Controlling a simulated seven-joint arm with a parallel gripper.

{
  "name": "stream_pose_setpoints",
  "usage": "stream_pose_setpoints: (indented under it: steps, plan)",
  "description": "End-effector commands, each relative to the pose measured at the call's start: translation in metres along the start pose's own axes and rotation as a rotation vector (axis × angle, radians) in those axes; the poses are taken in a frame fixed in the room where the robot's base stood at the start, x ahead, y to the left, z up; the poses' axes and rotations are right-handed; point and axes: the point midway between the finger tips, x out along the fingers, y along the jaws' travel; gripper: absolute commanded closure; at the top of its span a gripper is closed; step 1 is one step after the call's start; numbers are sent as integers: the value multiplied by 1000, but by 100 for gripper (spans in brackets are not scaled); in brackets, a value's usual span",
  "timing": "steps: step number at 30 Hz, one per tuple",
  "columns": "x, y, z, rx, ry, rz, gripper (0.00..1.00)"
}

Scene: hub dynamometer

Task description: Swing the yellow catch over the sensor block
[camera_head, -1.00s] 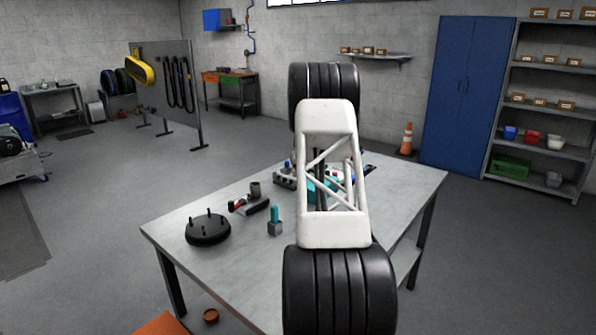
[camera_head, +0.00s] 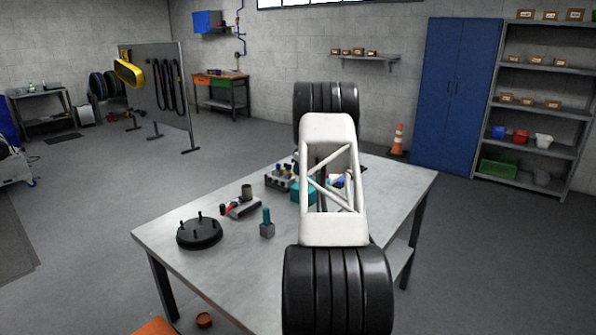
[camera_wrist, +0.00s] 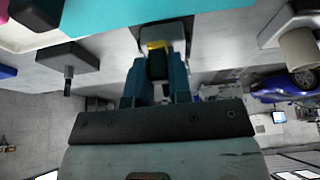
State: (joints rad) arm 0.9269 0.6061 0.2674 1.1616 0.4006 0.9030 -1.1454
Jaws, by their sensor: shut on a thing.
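In the wrist view, my gripper (camera_wrist: 159,70) has its two blue-grey fingers close together on a small dark piece with a yellow edge, which I take for the yellow catch (camera_wrist: 156,45). A dark grey block (camera_wrist: 176,32) lies just beyond the fingertips, against a teal body (camera_wrist: 110,14); I cannot tell for certain that it is the sensor block. How far the catch lies over it is hidden by the fingers. In the head view, my white arm link hides the gripper and catch. Part of the teal body (camera_head: 302,193) shows beside it.
On the table (camera_head: 215,270) stand a black studded disc (camera_head: 200,233), a grey block with a teal post (camera_head: 267,226), a red-and-grey tool (camera_head: 241,209), a dark cup (camera_head: 246,191) and a box with coloured knobs (camera_head: 279,179). The table's front left is clear.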

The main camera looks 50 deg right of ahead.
Motion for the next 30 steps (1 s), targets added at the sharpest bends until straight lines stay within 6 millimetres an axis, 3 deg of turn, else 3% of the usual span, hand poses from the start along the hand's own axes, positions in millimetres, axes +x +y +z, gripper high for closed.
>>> stream_pose_setpoints:
  steps: [13, 14, 19, 30]
  plan:
    - [-1, 1, -1, -15, 1, -4, 100]
    - [-1, 1, -1, -15, 1, -4, 79]
    - [-1, 1, -1, -14, 1, -5, 55]
    - [-3, 1, 0, -14, 0, -5, 55]
